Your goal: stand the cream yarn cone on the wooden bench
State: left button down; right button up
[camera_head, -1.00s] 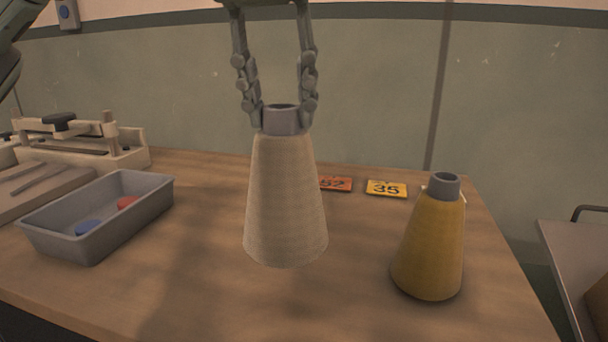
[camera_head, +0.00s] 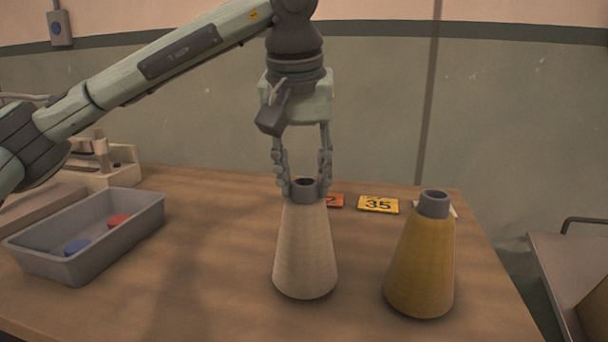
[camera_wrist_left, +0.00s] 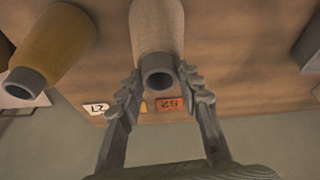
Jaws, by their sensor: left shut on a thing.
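The cream yarn cone (camera_head: 305,250) is upright over the wooden bench (camera_head: 210,300), left of the mustard cone. Its base looks to be at the bench top, but I cannot tell whether it touches. My left gripper (camera_head: 304,187) comes down from above and is shut on the cone's grey top tube. In the left wrist view the cream cone (camera_wrist_left: 157,30) shows tube end first, with the tube between the fingers of the left gripper (camera_wrist_left: 160,85). My right gripper is not in view.
A mustard yarn cone (camera_head: 420,265) stands close to the right. A grey tray (camera_head: 120,235) with a red and a blue disc is at the left. Number cards (camera_head: 378,204) lie behind. A grey cart (camera_head: 560,255) stands beyond the bench's right edge.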

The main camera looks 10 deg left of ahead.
pick_arm(q)
jog(key=c, duration=1)
grip_release()
jog(key=shift+f, duration=0.1)
jog(key=shift+c, duration=0.2)
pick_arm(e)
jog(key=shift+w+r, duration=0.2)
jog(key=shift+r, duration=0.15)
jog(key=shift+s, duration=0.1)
pick_arm(q)
jog(key=v, duration=1.2)
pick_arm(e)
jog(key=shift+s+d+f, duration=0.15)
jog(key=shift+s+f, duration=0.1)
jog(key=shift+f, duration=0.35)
